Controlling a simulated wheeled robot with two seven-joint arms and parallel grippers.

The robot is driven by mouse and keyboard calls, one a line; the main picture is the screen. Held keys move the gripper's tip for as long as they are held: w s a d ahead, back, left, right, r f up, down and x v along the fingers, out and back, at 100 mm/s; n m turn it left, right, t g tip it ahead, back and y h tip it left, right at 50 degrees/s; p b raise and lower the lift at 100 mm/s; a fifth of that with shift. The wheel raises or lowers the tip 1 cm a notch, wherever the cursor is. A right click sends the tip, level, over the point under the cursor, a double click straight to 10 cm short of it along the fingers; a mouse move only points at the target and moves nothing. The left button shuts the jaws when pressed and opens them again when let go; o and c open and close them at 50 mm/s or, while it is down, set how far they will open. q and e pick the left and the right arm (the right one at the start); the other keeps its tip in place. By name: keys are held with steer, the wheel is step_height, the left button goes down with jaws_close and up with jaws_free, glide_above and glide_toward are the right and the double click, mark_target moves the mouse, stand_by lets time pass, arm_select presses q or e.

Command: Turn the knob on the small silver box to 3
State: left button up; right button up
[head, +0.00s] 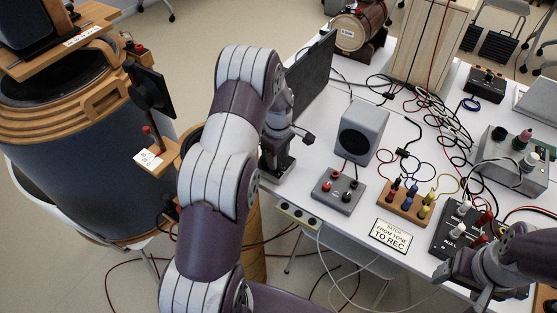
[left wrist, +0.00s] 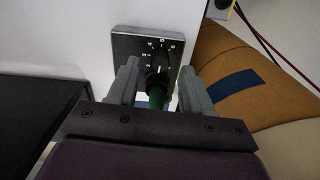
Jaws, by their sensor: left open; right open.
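A small box with a dark dial face and pale edge (left wrist: 133,48) lies in the upper middle of the left wrist view, with small white marks around its knob (left wrist: 158,82). The knob looks black with a green part toward me; the marks are too small to read. My left gripper (left wrist: 157,88) is open, with one finger on each side of the knob; I cannot tell if they touch it. In the head view my left gripper (head: 290,138) is over the left table edge, its arm hiding part of the area. My right gripper (head: 482,291) is at the lower right, open.
A grey speaker (head: 362,131), a grey terminal box (head: 338,191), a wooden jack block (head: 408,203) and a black plug box (head: 460,229) stand on the white table (head: 325,160). Loose cables (head: 430,115) cover its middle. A dark upright panel (head: 311,78) stands behind my left gripper.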

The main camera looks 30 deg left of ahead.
arm_select(q)
steer(key=shift+a+f, duration=0.2)
steer(key=shift+f, duration=1)
steer(key=shift+d+f, duration=0.1)
steer(key=shift+f, duration=0.1)
jaws_close()
steer(key=shift+m, duration=0.3)
steer(key=shift+m, duration=2.7)
